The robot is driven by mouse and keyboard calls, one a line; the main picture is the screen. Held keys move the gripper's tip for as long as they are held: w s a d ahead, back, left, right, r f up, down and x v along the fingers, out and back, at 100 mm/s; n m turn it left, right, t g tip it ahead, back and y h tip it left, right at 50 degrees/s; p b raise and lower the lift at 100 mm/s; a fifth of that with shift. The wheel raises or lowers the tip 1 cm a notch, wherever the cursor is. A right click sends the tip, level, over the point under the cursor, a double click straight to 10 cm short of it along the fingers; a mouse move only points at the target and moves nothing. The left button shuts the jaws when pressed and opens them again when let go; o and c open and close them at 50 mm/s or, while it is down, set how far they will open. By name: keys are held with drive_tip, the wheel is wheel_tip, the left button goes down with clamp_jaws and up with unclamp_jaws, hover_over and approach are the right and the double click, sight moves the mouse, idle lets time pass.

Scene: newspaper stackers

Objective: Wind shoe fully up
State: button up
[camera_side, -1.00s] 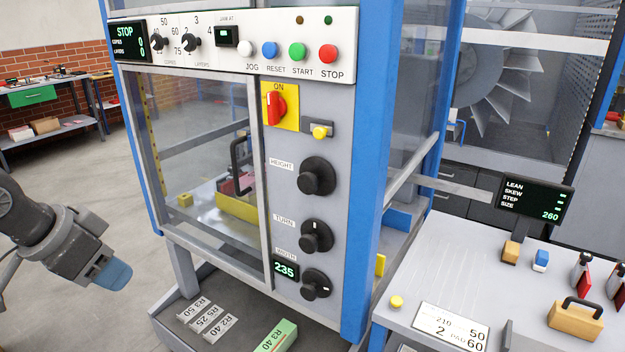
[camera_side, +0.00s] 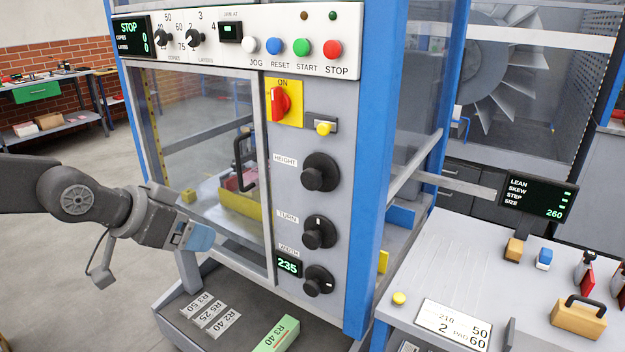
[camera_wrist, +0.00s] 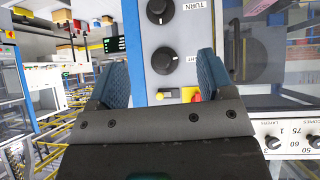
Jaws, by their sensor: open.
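The grey machine's front panel carries three black knobs in a column. The HEIGHT knob (camera_side: 320,172) is on top, the TURN knob (camera_side: 319,232) below it, and the WIDTH knob (camera_side: 318,281) lowest, beside a display reading 235 (camera_side: 288,264). My gripper (camera_side: 205,238) is at the left, in front of the glass door, apart from the knobs. In the wrist view my open, empty gripper (camera_wrist: 160,62) has its blue fingers apart, with the HEIGHT knob (camera_wrist: 162,61) seen between them at a distance. I cannot pick out the shoe for certain.
The glass door (camera_side: 205,160) has a black handle (camera_side: 243,160). A red switch on a yellow plate (camera_side: 283,102) sits above the knobs. A grey tray with labelled blocks (camera_side: 212,315) lies below. The side table (camera_side: 450,255) is at right.

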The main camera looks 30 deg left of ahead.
sight(309, 182)
drive_tip(key=w+d+f+t, duration=0.1)
drive_tip(key=w+t, duration=0.2)
drive_tip(key=w, duration=0.6)
drive_tip(key=w+d+f+t, duration=0.1)
drive_tip(key=w+d+t, duration=0.1)
drive_tip(key=w, duration=0.7)
drive_tip(key=w+d+t+y, duration=0.1)
drive_tip(key=w+t, duration=0.2)
drive_tip(key=w, duration=0.7)
drive_tip(key=shift+d+f+n+t, duration=0.3)
drive_tip(key=shift+f, duration=0.1)
drive_tip(key=c, duration=0.9)
